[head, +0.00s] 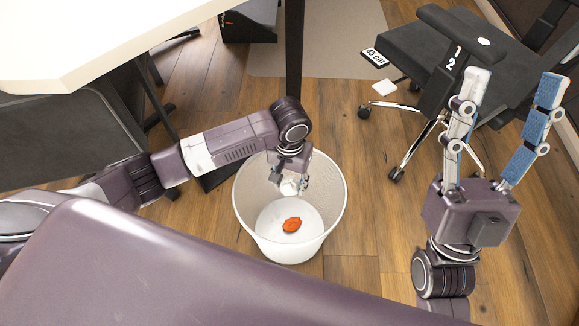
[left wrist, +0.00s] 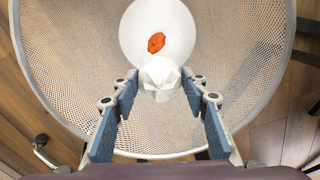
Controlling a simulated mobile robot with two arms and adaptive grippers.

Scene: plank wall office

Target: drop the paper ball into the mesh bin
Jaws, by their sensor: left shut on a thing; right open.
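The white mesh bin (head: 248,203) stands on the wooden floor in the middle of the head view. Its mesh wall (left wrist: 70,50) fills much of the left wrist view. My left gripper (head: 292,187) points down over the bin's opening and is shut on the white crumpled paper ball (left wrist: 160,78). The ball (head: 290,186) shows small and partly hidden by the fingers in the head view. My right gripper (head: 503,125) is open and empty, pointing up at the right, well apart from the bin.
An orange crumpled thing (head: 292,224) lies on the bin's bottom. A white table (head: 110,35) is at the upper left. A black office chair (head: 425,60) with a wheeled base is at the upper right. Wooden floor is free between bin and chair.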

